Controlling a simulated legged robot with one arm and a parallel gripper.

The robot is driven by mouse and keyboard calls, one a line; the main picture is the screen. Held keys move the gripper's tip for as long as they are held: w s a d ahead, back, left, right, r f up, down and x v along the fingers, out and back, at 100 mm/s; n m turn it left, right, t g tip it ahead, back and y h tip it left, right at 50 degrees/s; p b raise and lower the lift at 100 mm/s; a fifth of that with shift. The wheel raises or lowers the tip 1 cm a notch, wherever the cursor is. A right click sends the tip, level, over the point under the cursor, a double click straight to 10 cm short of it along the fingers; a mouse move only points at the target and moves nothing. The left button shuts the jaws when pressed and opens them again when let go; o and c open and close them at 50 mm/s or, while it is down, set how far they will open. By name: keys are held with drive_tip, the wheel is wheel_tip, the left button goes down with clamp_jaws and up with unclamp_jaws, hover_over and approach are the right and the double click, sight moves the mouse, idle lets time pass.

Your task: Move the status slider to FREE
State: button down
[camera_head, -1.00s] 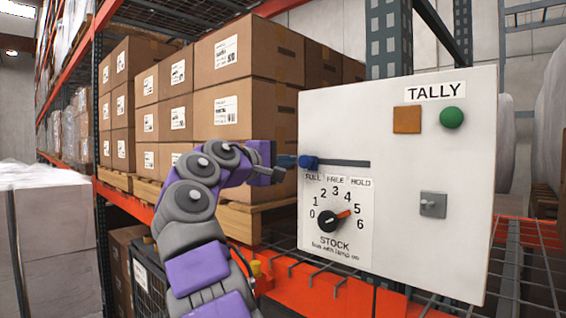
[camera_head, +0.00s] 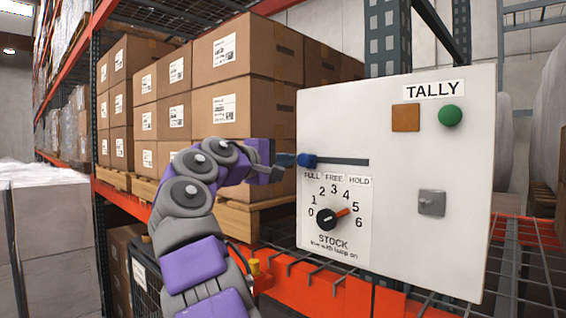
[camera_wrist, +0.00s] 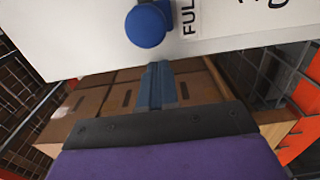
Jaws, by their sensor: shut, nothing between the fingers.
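The status slider is a blue knob (camera_head: 307,160) at the left end of a dark horizontal slot (camera_head: 345,162) on the white TALLY panel. It sits above the FULL label (camera_head: 313,175); FREE (camera_head: 335,177) is in the middle and HOLD (camera_head: 359,181) at the right. My gripper (camera_head: 291,160) is shut and empty, its tip at the left side of the knob. In the wrist view the knob (camera_wrist: 147,25) is just ahead of the shut fingers (camera_wrist: 157,68), with a small gap apparent. Whether they touch is unclear in the head view.
Below the slot is the STOCK dial (camera_head: 328,219), its red pointer between 4 and 5. An orange square (camera_head: 406,118), a green round button (camera_head: 451,116) and a grey toggle plate (camera_head: 432,203) are on the panel's right. Stacked boxes (camera_head: 240,100) stand behind my arm.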

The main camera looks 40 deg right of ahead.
sight(307, 161)
drive_tip(key=shift+s, duration=0.4)
drive_tip(key=shift+s+d+b, duration=0.1)
drive_tip(key=shift+s+b, duration=0.1)
drive_tip(key=shift+b, duration=0.15)
drive_tip(key=shift+s, duration=0.5)
